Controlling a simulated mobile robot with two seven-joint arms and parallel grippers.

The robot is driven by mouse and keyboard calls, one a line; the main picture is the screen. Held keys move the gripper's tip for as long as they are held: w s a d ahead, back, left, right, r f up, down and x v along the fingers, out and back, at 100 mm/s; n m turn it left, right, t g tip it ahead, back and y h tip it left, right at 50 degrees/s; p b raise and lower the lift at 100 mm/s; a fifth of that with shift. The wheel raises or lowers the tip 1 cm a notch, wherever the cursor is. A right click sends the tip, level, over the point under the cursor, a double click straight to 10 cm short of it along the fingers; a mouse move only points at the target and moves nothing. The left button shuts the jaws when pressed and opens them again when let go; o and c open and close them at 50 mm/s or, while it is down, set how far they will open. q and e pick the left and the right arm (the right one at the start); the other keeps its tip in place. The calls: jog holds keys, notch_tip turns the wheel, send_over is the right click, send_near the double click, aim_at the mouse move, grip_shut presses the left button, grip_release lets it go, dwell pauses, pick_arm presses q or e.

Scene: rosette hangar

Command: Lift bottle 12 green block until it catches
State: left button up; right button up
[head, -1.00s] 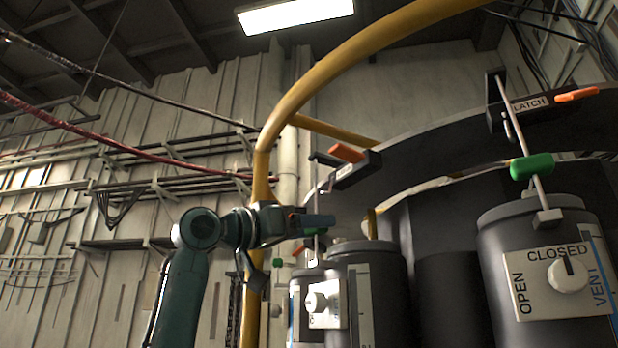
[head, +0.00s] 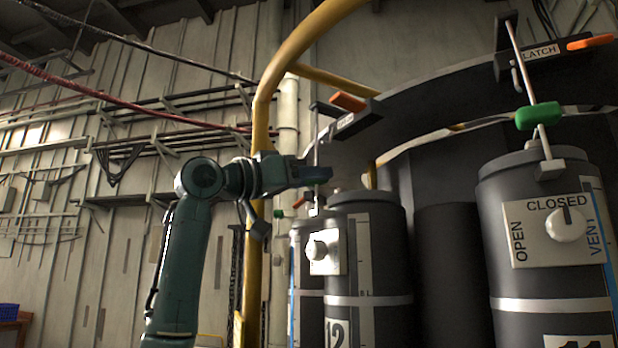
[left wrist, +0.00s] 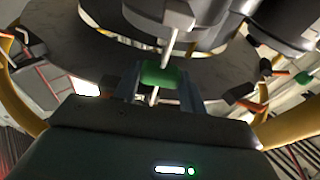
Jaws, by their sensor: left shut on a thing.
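Bottle 12 (head: 362,232) is a dark cylinder with a pale band and the number 12, standing upright right of my left arm. My left gripper (head: 318,173) is beside the rod above it, and hides its green block in the head view. In the left wrist view the green block (left wrist: 160,73) sits on the rod between the fingers of the gripper (left wrist: 160,88), which is shut on it. Above the bottle is a dark latch (head: 357,120) with an orange lever (head: 348,102). I cannot tell whether the rod is caught there. My right gripper is not in view.
Bottle 11 (head: 540,275) stands to the right, with its own green block (head: 540,116) and a latch (head: 540,55). A yellow rail (head: 264,130) curves up behind my left arm. A dark curved ring (head: 430,105) spans above the bottles.

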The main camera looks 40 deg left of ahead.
pick_arm(q)
jog(key=shift+c, duration=0.4)
notch_tip(320, 180, up, 10)
jog(key=p, duration=0.1)
jog(key=shift+f+p, duration=0.25)
jog(key=shift+p, duration=0.15)
jog(key=o, duration=1)
jog(key=shift+a+f, duration=0.1)
jog(key=shift+f, duration=0.05)
jog(key=shift+o, duration=0.7)
jog(key=shift+s, duration=0.1)
